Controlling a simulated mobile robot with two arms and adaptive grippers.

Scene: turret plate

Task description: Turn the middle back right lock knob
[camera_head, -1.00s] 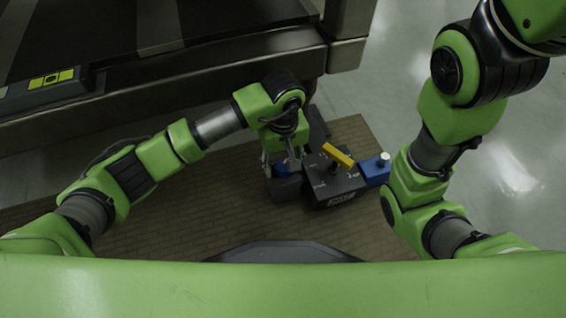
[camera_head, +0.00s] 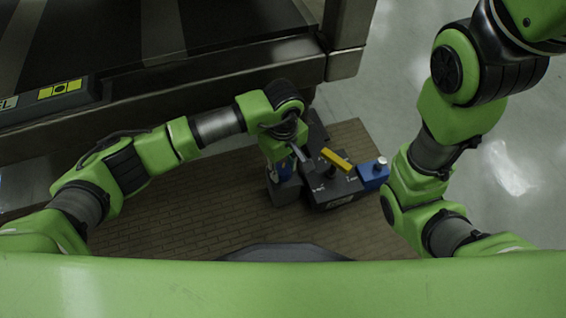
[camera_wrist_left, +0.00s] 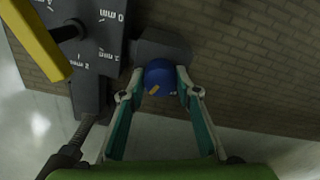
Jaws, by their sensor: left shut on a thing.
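A blue lock knob (camera_wrist_left: 159,76) with a small yellow mark sits at a dark grey block (camera_wrist_left: 165,46) on the side of the turret plate unit, in the left wrist view. My left gripper (camera_wrist_left: 160,85) is shut on this knob, one finger on each side. In the head view my left gripper (camera_head: 281,168) reaches down over the left side of the dark unit (camera_head: 328,190) and mostly hides the knob. My right arm comes down at the right; its gripper is out of view.
A yellow lever (camera_head: 337,159) lies across the unit's top; it also shows in the left wrist view (camera_wrist_left: 34,38). A blue block with a silver knob (camera_head: 377,170) sits on the unit's right. A brown brick-patterned mat (camera_head: 180,205) lies underneath. A large dark machine (camera_head: 200,60) stands behind.

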